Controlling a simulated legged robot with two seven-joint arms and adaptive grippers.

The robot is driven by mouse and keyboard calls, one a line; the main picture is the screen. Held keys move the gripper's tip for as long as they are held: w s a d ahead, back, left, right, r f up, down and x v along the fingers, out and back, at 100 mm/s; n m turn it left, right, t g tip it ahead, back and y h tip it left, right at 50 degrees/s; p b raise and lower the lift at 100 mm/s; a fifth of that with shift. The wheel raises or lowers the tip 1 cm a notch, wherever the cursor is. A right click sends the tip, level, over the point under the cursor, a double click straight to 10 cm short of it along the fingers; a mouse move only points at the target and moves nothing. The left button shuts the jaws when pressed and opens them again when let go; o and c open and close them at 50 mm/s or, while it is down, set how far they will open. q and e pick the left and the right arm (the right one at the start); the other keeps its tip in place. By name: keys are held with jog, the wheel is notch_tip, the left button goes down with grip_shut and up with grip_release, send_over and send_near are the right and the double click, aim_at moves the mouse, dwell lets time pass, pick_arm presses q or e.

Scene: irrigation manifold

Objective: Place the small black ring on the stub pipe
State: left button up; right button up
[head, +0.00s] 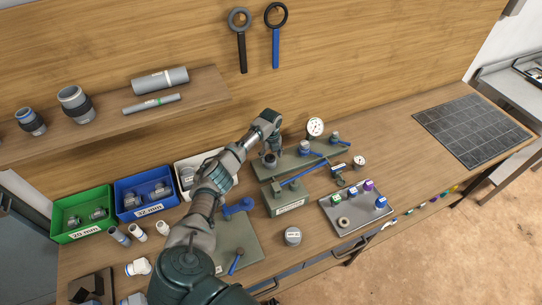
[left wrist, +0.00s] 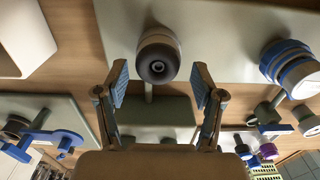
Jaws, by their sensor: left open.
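A stub pipe (left wrist: 157,38) stands out from a grey-green plate in the left wrist view, with a black ring (left wrist: 157,66) around its near end. In the head view the dark ring and stub (head: 270,160) show at the left end of the back manifold plate. My left gripper (head: 272,142) is just above them. In the left wrist view my left gripper (left wrist: 160,78) is open, its two blue-padded fingers apart, with the ring beyond and between the tips, not visibly touched. My right gripper is not in view.
Blue-collared fittings (head: 304,148) and a gauge (head: 315,127) stand right of the stub. A grey tray (head: 360,218) holds small bottles and a tan-grey ring (head: 343,222). Green (head: 82,238) and blue (head: 125,216) bins stand left. The bench right of the tray is mostly clear.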

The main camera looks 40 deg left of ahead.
pick_arm(q)
notch_tip(320, 180, up, 12)
jog(key=shift+b, duration=0.35)
jog(key=shift+a, duration=0.1)
dwell(0.4)
